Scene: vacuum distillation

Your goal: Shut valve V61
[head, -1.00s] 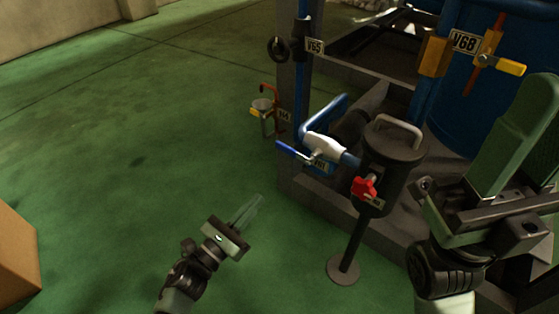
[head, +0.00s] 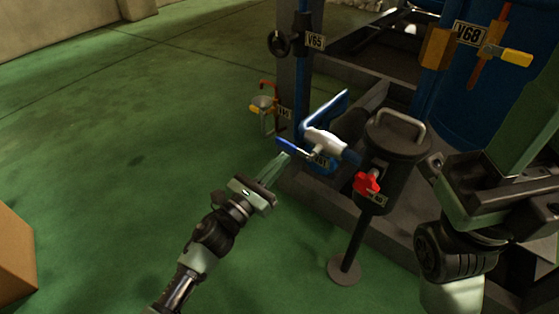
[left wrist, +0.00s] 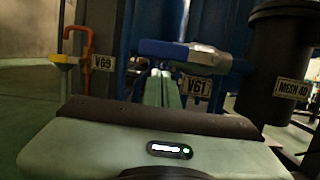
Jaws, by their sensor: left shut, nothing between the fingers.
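Valve V61 has a white body (head: 325,142) on a blue pipe, with a tag (head: 320,160) below it. Its blue lever (head: 290,147) sticks out to the left, roughly in line with the body in the head view. My left gripper (head: 283,158) is shut and empty, its tips close to the lever's free end. In the left wrist view the fingers (left wrist: 162,88) point at the valve, just below the blue lever (left wrist: 165,48) and left of the V61 tag (left wrist: 196,84). Contact cannot be told. My right gripper (head: 520,135) is at the right, its opening unclear.
A dark canister (head: 395,150) on a stand with a red knob (head: 367,184) is right of V61. Valve V69 (left wrist: 83,45) is to the left. V65 (head: 295,42) and V68 (head: 490,48) are higher up.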

